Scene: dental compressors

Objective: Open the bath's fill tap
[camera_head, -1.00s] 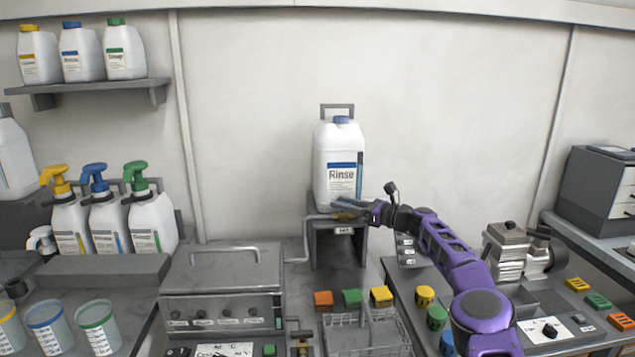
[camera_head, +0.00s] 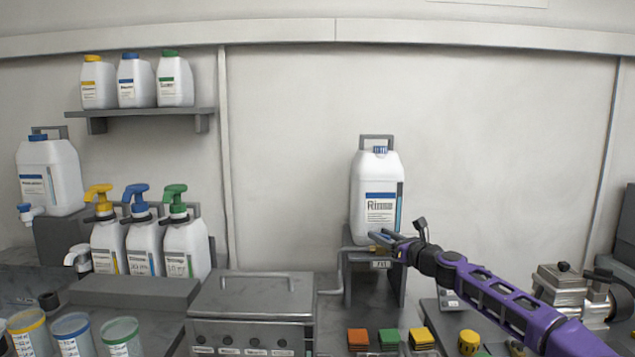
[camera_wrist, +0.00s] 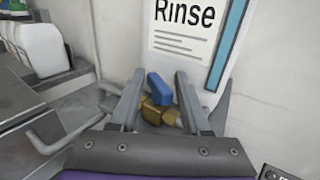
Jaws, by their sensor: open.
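The Rinse container (camera_head: 377,190) is white with a blue cap and stands on a small grey stand (camera_head: 355,268) against the wall. Its label fills the top of the wrist view (camera_wrist: 185,35). Below the label, the wrist view shows the fill tap, with a blue handle (camera_wrist: 159,88) and a brass body (camera_wrist: 155,112). My gripper (camera_wrist: 160,80) is open, one finger on each side of the tap in that view. I cannot tell whether either finger touches it. In the head view my gripper (camera_head: 384,238) is in front of the container's base and mostly hides the tap.
A grey lidded bath (camera_head: 252,296) stands left of the stand, with a pipe (camera_wrist: 55,140) beside the tap. Orange, green and yellow blocks (camera_head: 388,338) lie below.

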